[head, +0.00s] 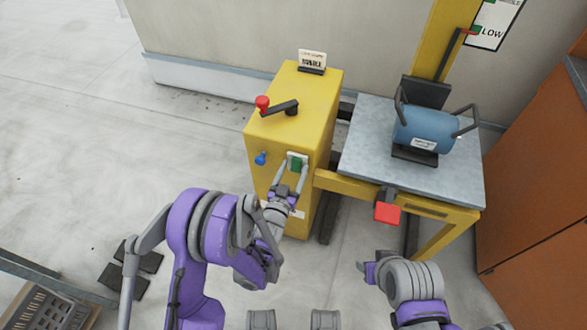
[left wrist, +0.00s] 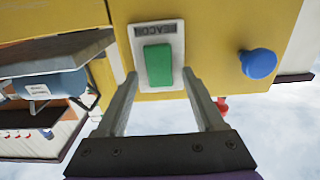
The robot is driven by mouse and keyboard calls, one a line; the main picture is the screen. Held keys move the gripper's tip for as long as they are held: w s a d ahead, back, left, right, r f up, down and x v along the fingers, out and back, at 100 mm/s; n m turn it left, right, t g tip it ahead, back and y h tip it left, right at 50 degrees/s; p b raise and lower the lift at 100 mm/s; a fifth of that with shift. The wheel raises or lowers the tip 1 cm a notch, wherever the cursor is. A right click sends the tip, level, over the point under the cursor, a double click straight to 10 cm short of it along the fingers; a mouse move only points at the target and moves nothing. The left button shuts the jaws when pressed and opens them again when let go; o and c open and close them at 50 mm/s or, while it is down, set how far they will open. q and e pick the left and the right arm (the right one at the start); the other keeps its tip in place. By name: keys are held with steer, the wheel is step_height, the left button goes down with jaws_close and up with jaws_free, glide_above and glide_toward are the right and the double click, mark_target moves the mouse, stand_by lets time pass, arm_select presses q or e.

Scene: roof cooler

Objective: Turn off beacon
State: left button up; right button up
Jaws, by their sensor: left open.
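The beacon switch is a green rocker (left wrist: 158,65) on a white plate (left wrist: 135,32) labelled BEACON, on the yellow cabinet (head: 288,115). In the head view the switch (head: 296,162) is on the cabinet's front, near the top right. My left gripper (head: 291,174) is open just in front of it. In the left wrist view the left gripper's fingertips (left wrist: 161,82) stand on either side of the green rocker, with nothing between them; contact with the plate cannot be told. My right gripper (head: 367,271) is low at the right, away from the cabinet, its jaws unclear.
A blue knob (head: 260,158) sits left of the switch, and a red-knobbed lever (head: 278,106) is on the cabinet top. To the right, a grey-topped lift table (head: 370,165) carries a blue drum (head: 425,130), with a red pedal (head: 387,213) in front. Open floor lies left.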

arm_select(q)
jaws_close()
steer(key=t+b, duration=0.1)
steer(key=b, duration=0.1)
steer(key=f+t+h+b, duration=0.1)
steer(key=t+b, duration=0.1)
steer(key=b, duration=0.1)
steer(key=shift+f+b, duration=0.25)
steer(key=shift+b, duration=0.05)
steer(key=shift+r+t+b, duration=0.15)
steer(key=shift+t+b, duration=0.15)
steer(key=shift+s, duration=0.1)
steer(key=shift+r, duration=0.1)
jaws_free()
